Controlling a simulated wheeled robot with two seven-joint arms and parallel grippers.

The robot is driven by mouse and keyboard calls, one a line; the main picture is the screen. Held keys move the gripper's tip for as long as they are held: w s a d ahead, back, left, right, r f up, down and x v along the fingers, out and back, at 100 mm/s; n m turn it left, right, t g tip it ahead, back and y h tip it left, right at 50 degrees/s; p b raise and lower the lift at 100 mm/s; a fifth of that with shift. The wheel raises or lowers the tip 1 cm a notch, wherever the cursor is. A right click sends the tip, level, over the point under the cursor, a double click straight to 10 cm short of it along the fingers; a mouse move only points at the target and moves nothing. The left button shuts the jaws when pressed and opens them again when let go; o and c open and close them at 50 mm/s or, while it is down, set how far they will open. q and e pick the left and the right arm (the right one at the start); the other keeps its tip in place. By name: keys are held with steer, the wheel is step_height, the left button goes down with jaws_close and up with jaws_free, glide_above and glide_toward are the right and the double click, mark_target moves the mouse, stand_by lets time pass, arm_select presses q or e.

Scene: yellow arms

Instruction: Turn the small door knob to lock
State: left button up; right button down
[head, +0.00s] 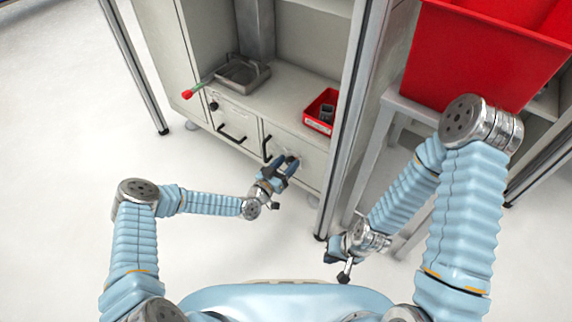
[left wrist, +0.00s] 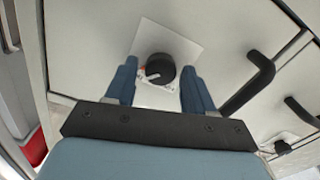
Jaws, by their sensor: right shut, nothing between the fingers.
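The small door knob (left wrist: 160,68) is round and black, with a pale mark on its face. It sits on a white square plate on the grey cabinet door (left wrist: 90,40). My left gripper (head: 286,160) is open in front of this door (head: 310,165). In the left wrist view its two blue fingers stand on either side of the knob, with visible gaps. I cannot tell how deep they reach around it. In the head view the fingers largely hide the knob. My right gripper (head: 332,250) is shut and empty, low near the cabinet's right post, away from the knob.
A black bar handle (head: 267,148) is left of my left gripper; another handle (head: 232,135) is farther left. A metal tray (head: 242,73) and small red bin (head: 320,112) sit above. A large red crate (head: 480,60) is at right.

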arm_select(q)
steer(key=c, duration=0.9)
steer(key=shift+o, duration=0.2)
steer(key=shift+f+n+b, duration=0.2)
steer(key=shift+n+b, duration=0.2)
steer(key=shift+b, duration=0.25)
steer(key=n+b, duration=0.4)
steer(key=b, duration=0.1)
steer(key=n+b, duration=0.2)
steer(key=b, duration=0.1)
steer(key=shift+a+f, duration=0.1)
steer(key=shift+f, duration=0.15)
steer(key=shift+n+b, duration=0.85)
steer(key=shift+n, duration=0.35)
steer(key=n+b, duration=0.1)
steer(key=n, duration=0.1)
steer(key=shift+r+n, duration=0.15)
steer(key=shift+n, duration=0.15)
steer(key=n, duration=0.6)
steer(key=o, duration=1)
